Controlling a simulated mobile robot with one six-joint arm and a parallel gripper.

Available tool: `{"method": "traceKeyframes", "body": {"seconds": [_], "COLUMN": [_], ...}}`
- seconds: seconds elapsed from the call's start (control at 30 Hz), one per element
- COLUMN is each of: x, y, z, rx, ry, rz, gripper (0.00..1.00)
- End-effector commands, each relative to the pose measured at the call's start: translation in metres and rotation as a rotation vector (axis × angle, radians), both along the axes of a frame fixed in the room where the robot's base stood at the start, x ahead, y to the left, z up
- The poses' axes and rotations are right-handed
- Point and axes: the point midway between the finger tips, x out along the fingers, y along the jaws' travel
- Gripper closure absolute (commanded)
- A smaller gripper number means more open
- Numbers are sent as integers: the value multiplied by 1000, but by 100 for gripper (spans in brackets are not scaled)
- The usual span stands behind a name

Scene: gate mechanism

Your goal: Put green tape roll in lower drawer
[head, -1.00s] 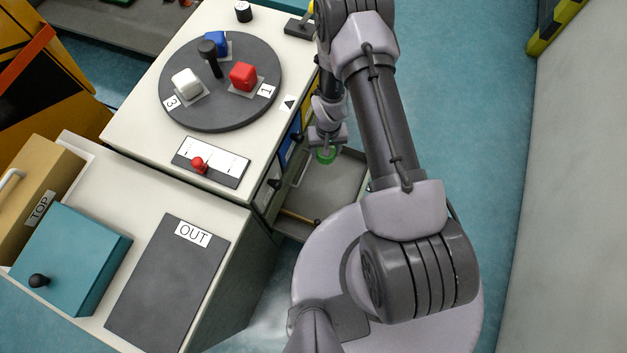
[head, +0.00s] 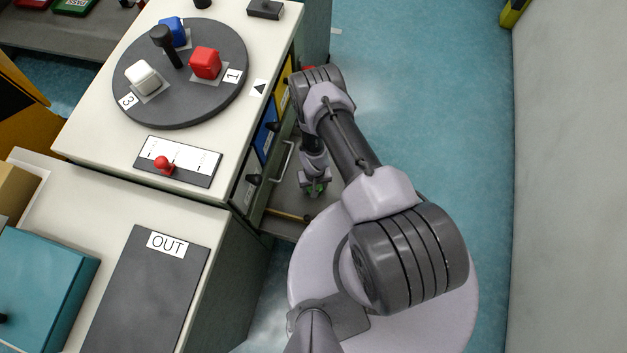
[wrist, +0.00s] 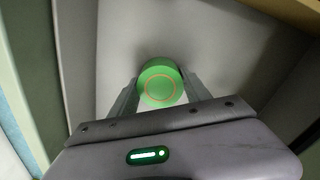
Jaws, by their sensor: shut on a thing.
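The green tape roll (wrist: 160,84) shows in the wrist view between the two fingers of my gripper (wrist: 158,100), which is shut on it. In the head view my gripper (head: 313,190) points down over the open lower drawer (head: 287,190), with only a little green of the roll visible. The grey drawer floor surrounds the roll in the wrist view. I cannot tell whether the roll touches the floor. Much of the drawer's right side is hidden by my arm.
A wooden stick (head: 287,214) lies at the drawer's near side. The cabinet carries a dark turntable (head: 181,80) with red, blue and white blocks, and a red-knobbed slider (head: 164,165). A grey OUT mat (head: 145,290) lies empty. Blue floor is free at the right.

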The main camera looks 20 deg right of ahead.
Motion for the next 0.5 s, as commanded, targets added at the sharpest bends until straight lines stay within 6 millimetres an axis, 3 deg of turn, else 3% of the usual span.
{"method": "traceKeyframes", "body": {"seconds": [0.3, 0.33, 0.43, 0.5], "x": [1, 1, 1, 1], "y": [0, 0, 0, 0], "z": [-4, -4, -3, -3], "rx": [0, 0, 0, 0], "ry": [-1, -1, -1, -1], "rz": [1, 1, 1, 1], "gripper": [86, 42, 23, 23]}}
